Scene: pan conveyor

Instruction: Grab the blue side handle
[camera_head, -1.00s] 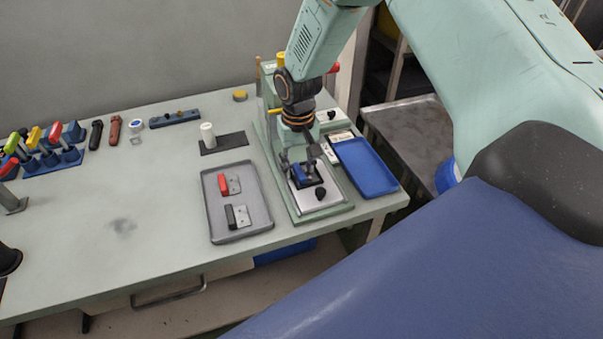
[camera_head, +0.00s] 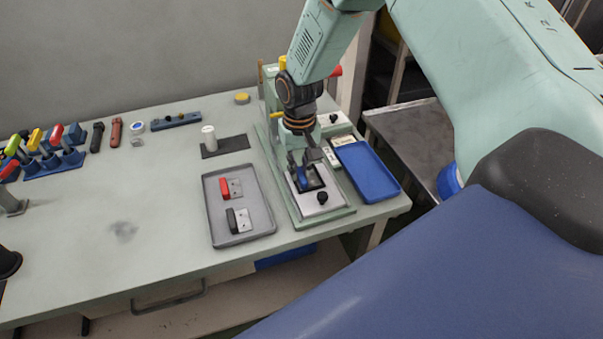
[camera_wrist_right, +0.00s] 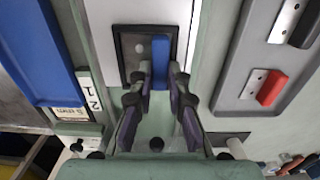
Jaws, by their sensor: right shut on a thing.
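The blue side handle (camera_wrist_right: 160,62) stands on a metal plate within a dark frame, and it also shows small in the head view (camera_head: 302,178). My right gripper (camera_wrist_right: 160,80) is over the fixture with its two dark fingers shut on the near end of the handle, one on each side. In the head view my right gripper (camera_head: 301,168) points down at the handle and partly hides it. The far end of the handle sticks out past the fingertips. My left gripper is not in view.
A grey tray (camera_head: 215,226) beside the fixture holds a red-handled piece (camera_head: 225,188) and a black-handled piece (camera_head: 232,219). A blue tray (camera_head: 367,170) lies on the fixture's other side. A white cylinder (camera_head: 208,137) stands behind the grey tray. The table's left middle is clear.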

